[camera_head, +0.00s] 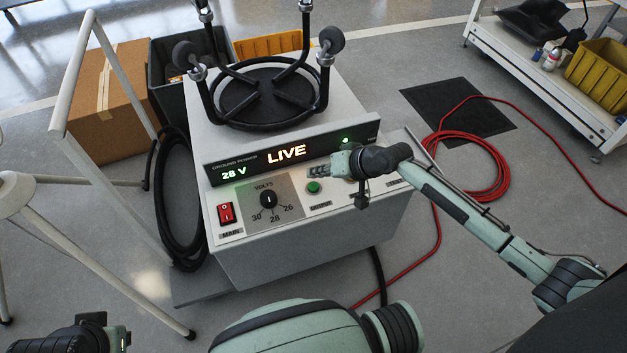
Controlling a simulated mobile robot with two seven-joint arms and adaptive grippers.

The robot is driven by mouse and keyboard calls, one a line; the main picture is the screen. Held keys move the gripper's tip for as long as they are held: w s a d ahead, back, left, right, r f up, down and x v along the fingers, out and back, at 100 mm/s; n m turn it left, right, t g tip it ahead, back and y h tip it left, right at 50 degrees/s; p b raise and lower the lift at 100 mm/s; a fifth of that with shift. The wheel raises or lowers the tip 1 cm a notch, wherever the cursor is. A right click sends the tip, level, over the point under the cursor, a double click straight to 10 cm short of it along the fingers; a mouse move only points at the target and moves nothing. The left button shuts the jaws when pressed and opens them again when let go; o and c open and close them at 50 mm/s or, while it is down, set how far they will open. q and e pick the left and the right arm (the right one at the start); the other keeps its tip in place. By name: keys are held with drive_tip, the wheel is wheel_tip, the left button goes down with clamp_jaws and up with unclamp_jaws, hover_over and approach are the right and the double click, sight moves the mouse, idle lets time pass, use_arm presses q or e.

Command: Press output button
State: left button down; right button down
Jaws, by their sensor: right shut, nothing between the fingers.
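The green output button (313,187) sits on the white front panel of the ground power unit (290,255), above a label that reads OUTPUT. My right gripper (317,172) is shut and empty. Its fingertips point left and show just above the button in the picture; I cannot tell whether they touch anything. The display (286,153) reads LIVE and 28 V, and a green lamp (347,140) glows at its right. The volts knob (268,199) and the red main switch (226,212) are left of the button.
A white rail (95,75) and a cardboard box (108,100) stand at the left. A red hose (470,165) lies on the floor at the right, near a white cart (540,75).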

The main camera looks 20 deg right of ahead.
sight(317, 187)
drive_tip(key=shift+r+p, duration=1.25)
drive_tip(key=shift+r, duration=0.3)
drive_tip(key=shift+f, duration=0.1)
drive_tip(key=shift+s, duration=0.15)
